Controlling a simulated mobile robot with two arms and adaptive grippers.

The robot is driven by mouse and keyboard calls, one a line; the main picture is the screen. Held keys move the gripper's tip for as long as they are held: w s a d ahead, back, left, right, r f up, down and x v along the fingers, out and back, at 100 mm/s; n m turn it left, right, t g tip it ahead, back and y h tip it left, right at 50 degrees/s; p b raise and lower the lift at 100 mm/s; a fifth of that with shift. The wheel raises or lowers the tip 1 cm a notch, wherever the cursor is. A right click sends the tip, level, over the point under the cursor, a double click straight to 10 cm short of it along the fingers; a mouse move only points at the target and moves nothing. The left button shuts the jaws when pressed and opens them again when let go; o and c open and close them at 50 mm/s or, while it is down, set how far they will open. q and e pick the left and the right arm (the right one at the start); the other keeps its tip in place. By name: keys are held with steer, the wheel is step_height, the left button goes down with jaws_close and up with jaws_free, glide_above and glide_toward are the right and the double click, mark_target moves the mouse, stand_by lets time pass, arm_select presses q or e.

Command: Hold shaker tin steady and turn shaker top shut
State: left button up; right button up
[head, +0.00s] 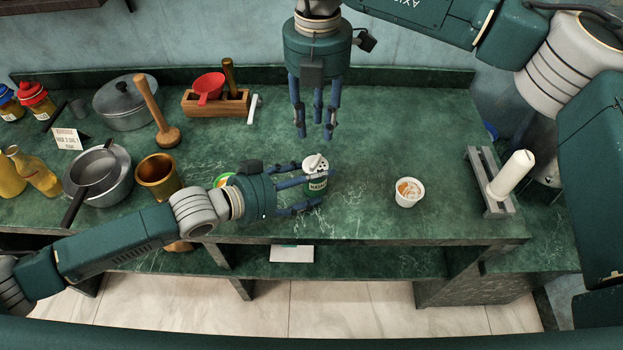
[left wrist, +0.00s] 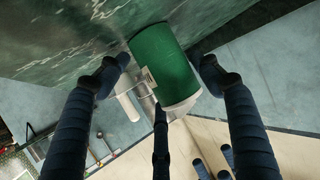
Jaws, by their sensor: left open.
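The shaker tin (head: 318,184) is green with a label and stands upright on the green stone counter. Its white shaker top (head: 315,163) has dark holes. In the left wrist view the green tin (left wrist: 163,62) lies between the fingers, with its white top (left wrist: 184,106) partly seen. My left gripper (head: 312,190) comes in from the left, low over the counter. Its fingers reach around the tin and stand open. My right gripper (head: 315,132) hangs above and behind the tin, fingers pointing down, spread and empty. It is clear of the top.
A small white cup (head: 409,193) with orange contents stands to the right. A paper roll holder (head: 488,182) is farther right. A brass mortar (head: 157,175), pans (head: 98,180) and a wooden box (head: 216,103) stand left. The counter between tin and cup is free.

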mark_target(314, 160)
arm_select(q)
steer(key=shift+w+d, duration=0.1)
steer(key=c, duration=0.9)
steer(key=shift+o, duration=0.2)
arm_select(e)
steer(key=shift+r, duration=0.1)
steer(key=shift+c, duration=1.2)
arm_select(q)
steer(key=shift+f, duration=0.1)
steer(key=shift+c, duration=0.2)
arm_select(e)
steer(key=f+n, duration=0.1)
steer(key=f, duration=0.4)
steer(key=f+n, duration=0.1)
steer(key=f, duration=0.4)
steer(key=shift+w+a, duration=0.1)
steer(key=shift+a, duration=0.1)
steer(key=shift+c, duration=0.5)
jaws_close()
